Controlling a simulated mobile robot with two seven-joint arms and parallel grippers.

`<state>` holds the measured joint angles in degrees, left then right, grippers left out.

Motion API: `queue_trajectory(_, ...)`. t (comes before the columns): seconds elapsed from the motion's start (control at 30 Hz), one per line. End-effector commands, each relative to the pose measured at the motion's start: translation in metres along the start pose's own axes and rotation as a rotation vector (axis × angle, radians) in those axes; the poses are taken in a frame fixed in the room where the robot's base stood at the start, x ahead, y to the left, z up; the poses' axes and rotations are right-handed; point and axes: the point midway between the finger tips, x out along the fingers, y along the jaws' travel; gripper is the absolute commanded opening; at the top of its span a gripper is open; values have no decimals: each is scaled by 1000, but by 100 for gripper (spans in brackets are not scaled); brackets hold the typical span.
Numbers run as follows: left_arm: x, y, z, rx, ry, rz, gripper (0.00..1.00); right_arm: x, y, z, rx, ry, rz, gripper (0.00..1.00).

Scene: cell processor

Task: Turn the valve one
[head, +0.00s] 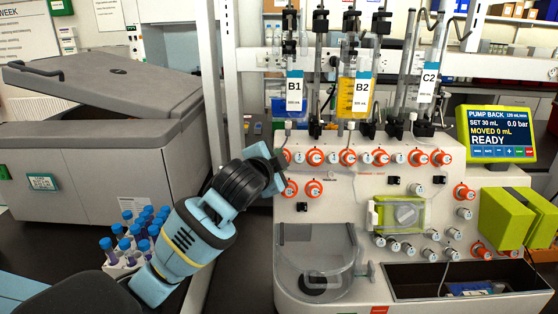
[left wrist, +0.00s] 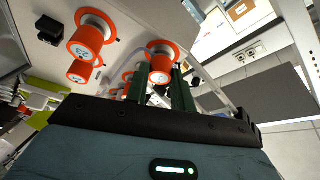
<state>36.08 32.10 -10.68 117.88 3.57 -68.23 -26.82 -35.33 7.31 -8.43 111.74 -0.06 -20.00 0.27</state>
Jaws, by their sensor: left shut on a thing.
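The cell processor (head: 345,215) carries a row of valves with white knobs and orange collars. The leftmost top valve (head: 284,154) is partly hidden by my left gripper (head: 275,162). In the left wrist view the two dark fingers of my left gripper (left wrist: 162,82) reach up on both sides of an orange-collared valve (left wrist: 160,52) and are shut on its knob. The number on this knob cannot be read. Two more valves (head: 290,188) (head: 313,187) sit just below, close to the gripper. My right gripper is not in view.
Bags B1 (head: 295,92), B2 (head: 361,90) and C2 (head: 428,85) hang above the valves. A display (head: 497,133) reads READY, MOVED 0 mL. A grey centrifuge (head: 100,150) and a rack of blue-capped tubes (head: 120,262) stand left, the rack beside my left arm.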

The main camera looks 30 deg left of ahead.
Motion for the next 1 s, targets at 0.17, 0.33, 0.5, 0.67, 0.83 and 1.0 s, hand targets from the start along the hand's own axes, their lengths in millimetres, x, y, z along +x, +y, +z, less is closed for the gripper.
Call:
queue_trajectory(0.17, 0, 0, 0, -5, 0, -1, 1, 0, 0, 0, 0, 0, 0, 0)
queue_trajectory(0.33, 0, 1, 0, -12, 0, -4, 1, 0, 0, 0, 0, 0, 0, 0)
queue_trajectory(0.5, 0, 1, 0, -29, 0, -10, 1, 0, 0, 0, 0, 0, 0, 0)
queue_trajectory(0.67, 0, 2, 0, -72, 1, -28, 1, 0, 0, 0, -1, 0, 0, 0)
queue_trajectory(0.83, 0, 3, 0, -173, 1, -68, 1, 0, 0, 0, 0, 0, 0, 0)
queue_trajectory(1.0, 0, 5, -1, -315, 0, -127, 1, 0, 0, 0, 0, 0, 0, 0)
